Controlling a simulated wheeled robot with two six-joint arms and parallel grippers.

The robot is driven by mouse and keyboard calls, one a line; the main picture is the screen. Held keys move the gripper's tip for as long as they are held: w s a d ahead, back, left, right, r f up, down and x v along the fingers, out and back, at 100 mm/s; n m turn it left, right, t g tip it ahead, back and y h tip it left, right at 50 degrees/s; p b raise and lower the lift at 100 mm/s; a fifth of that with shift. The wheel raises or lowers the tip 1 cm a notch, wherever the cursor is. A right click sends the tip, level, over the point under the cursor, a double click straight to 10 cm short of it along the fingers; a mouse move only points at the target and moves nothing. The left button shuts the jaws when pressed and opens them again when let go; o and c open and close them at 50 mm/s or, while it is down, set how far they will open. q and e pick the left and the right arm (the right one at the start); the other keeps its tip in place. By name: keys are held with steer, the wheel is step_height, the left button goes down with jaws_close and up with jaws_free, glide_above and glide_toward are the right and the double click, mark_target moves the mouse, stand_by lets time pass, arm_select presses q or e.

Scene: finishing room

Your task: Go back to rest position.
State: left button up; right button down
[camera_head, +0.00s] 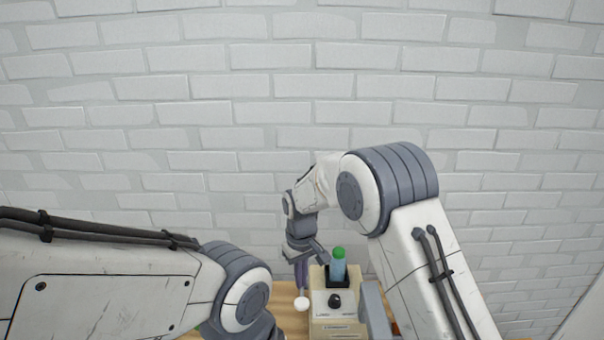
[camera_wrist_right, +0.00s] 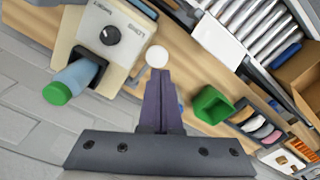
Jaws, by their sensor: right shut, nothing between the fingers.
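My right gripper (camera_head: 301,290) points down at the front left of a cream machine with a black dial (camera_head: 334,301). In the right wrist view my right gripper (camera_wrist_right: 161,78) shows its two fingers together, with nothing between them. A round white piece (camera_wrist_right: 157,57) lies just past the fingertips, beside the machine; I cannot tell whether they touch it. My left arm comes in from the left, but its gripper is out of view.
A blue bottle with a green cap (camera_head: 338,265) stands in the machine's black holder. The right wrist view shows a green open box (camera_wrist_right: 212,105), a roller conveyor (camera_wrist_right: 240,25) and a cardboard box (camera_wrist_right: 300,72). A white brick wall (camera_head: 300,85) stands behind.

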steer(key=s+d+b, duration=0.1)
steer(key=s+b, duration=0.2)
steer(key=s, duration=0.7)
steer(key=s+d+r+b, duration=0.1)
steer(key=s+d+b, duration=0.1)
steer(key=s, duration=0.9)
steer(key=s+d+r+n+y+b, duration=0.1)
steer(key=s+b, duration=0.3)
steer(key=s, duration=0.6)
steer(key=shift+s+d+b, duration=0.2)
steer(key=shift+d+b, duration=0.2)
steer(key=shift+d, duration=0.15)
